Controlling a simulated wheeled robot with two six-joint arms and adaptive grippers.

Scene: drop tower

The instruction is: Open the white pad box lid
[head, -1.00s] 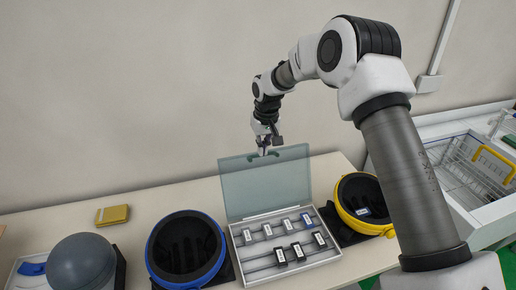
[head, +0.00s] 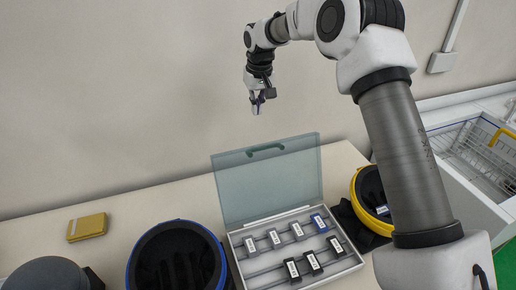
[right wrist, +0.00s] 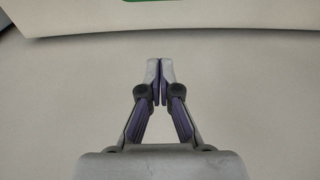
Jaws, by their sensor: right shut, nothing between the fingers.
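The white pad box (head: 235,244) stands on the table with its see-through grey-green lid (head: 268,185) raised upright at the back. Inside are several small pads with white labels, one of them blue (head: 320,223). My right gripper (head: 257,108) is above and behind the lid's top edge, apart from it, pointing down. In the right wrist view its fingertips (right wrist: 160,72) meet with nothing between them. My left gripper is not in view.
A blue-rimmed round container (head: 178,258) stands left of the box, and a yellow-rimmed one (head: 360,208) stands right. A yellow block (head: 87,227) lies at the back left. A wire basket (head: 475,160) is at the far right. The wall is close behind.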

